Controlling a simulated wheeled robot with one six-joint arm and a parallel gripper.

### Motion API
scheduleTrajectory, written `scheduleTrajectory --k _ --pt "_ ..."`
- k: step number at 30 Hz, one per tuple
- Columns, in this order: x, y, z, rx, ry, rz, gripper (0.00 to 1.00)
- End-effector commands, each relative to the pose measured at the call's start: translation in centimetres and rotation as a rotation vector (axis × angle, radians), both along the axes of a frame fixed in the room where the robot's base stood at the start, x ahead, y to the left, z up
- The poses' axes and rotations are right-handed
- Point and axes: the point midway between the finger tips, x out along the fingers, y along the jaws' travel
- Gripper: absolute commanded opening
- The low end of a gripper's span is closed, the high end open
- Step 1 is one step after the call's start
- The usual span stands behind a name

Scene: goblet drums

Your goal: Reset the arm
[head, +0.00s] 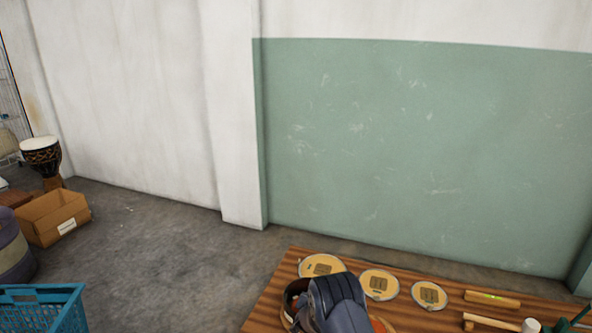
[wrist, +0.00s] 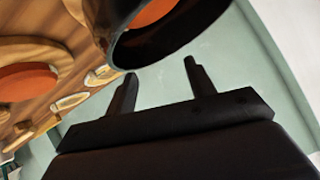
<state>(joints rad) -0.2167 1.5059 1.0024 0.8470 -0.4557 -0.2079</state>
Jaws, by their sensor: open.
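My gripper (wrist: 160,67) is open in the wrist view, with its two dark fingers apart and nothing between them. A dark, round-rimmed object (wrist: 125,50) with an orange inside lies close beyond the fingertips at the top of that view; I cannot tell whether they touch. In the head view my dark arm covers part of the wooden table (head: 262,312) at the bottom, and the fingers cannot be made out there. A dark-rimmed round thing (head: 291,290) shows partly behind the arm.
Several round pale discs, one at the middle (head: 379,284), lie along the table's back edge. A wooden block (head: 491,298) and a mallet (head: 490,321) lie at right. On the floor at left are a cardboard box (head: 55,222), a blue crate (head: 70,300) and a goblet drum (head: 42,158).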

Motion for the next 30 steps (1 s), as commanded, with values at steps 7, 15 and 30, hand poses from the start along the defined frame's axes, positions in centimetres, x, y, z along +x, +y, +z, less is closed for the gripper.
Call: scheduleTrajectory --k 7,15,30 --pt "-0.1 1.6 0.1 -0.024 -0.056 -0.04 0.52" --pt "-0.1 1.7 0.1 -0.03 -0.066 -0.051 0.52" --pt "-0.7 2.6 0.8 -0.028 -0.044 -0.013 0.52"
